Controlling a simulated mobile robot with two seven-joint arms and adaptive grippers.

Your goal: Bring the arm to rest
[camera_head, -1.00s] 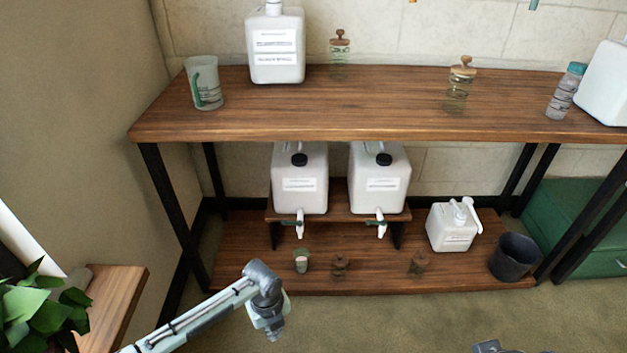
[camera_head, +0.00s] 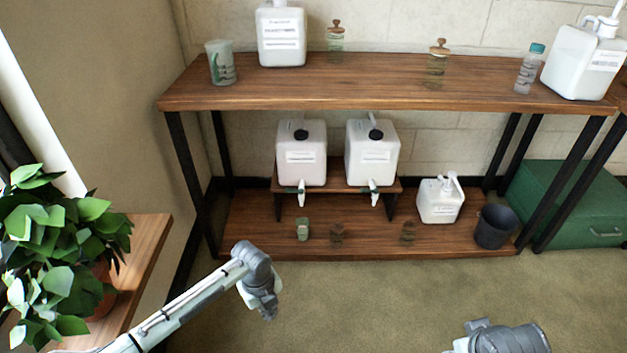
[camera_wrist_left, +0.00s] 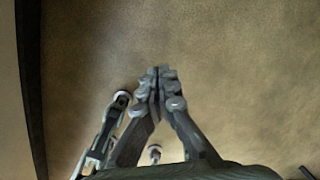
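My left gripper (camera_head: 268,307) hangs at the end of my left arm over the carpet, in front of the shelf unit's lower board. In the left wrist view the fingers of my left gripper (camera_wrist_left: 158,78) meet at the tips. Nothing shows between them, and only carpet lies beyond. In the head view the left gripper is small and points down. Part of my right arm (camera_head: 505,340) shows at the bottom edge; its gripper is outside the picture.
The wooden table (camera_head: 400,98) carries canisters, jars and a bottle. A plant (camera_head: 60,250) stands at left. Carpet (camera_head: 390,300) between my arms is clear.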

